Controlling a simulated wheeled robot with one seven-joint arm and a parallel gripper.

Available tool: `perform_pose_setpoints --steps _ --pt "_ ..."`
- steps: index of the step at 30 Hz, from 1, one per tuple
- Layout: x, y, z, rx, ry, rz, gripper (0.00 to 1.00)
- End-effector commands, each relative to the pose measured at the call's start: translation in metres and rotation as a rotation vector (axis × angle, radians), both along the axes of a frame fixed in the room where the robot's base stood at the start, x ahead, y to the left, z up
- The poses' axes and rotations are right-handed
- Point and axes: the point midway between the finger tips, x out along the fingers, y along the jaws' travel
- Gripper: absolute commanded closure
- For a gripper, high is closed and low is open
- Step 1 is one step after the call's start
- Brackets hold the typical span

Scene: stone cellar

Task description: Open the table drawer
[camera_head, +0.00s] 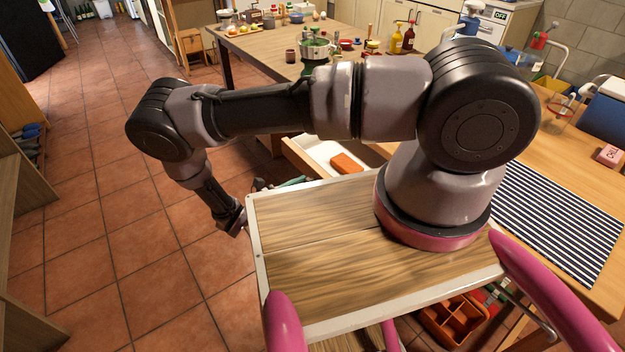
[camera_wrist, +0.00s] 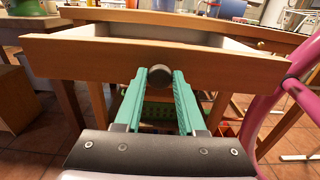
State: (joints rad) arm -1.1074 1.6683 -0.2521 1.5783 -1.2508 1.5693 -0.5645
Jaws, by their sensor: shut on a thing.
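In the head view the green fingers (camera_head: 291,183) show only partly past my base top; the knob is hidden there.
A second table with a striped mat (camera_head: 560,220) is on the right. An orange caddy (camera_head: 455,320) is low at the front right. The tiled floor (camera_head: 110,235) on the left is clear.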

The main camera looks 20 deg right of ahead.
Motion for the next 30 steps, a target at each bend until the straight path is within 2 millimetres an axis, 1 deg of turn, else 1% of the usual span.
perform_pose_setpoints --steps 1,4,15,16,17,18,27,30 --pt "-0.0013 0.0038 -0.0003 0.001 0.000 0.001 1.00" --pt "-0.0027 0.0070 -0.0001 0.000 0.000 0.000 1.00" --pt "-0.0032 0.0080 0.0000 0.000 0.000 -0.001 1.00" --pt "-0.0031 0.0080 0.0000 0.000 0.000 -0.001 0.57" --pt "-0.0031 0.0079 0.0000 0.000 0.000 -0.001 0.45" --pt "-0.0031 0.0079 0.0000 0.000 0.000 -0.001 0.31" --pt "-0.0030 0.0082 0.0000 0.000 0.000 0.000 0.31" --pt "-0.0044 0.0130 -0.0001 0.000 -0.001 0.001 0.31"
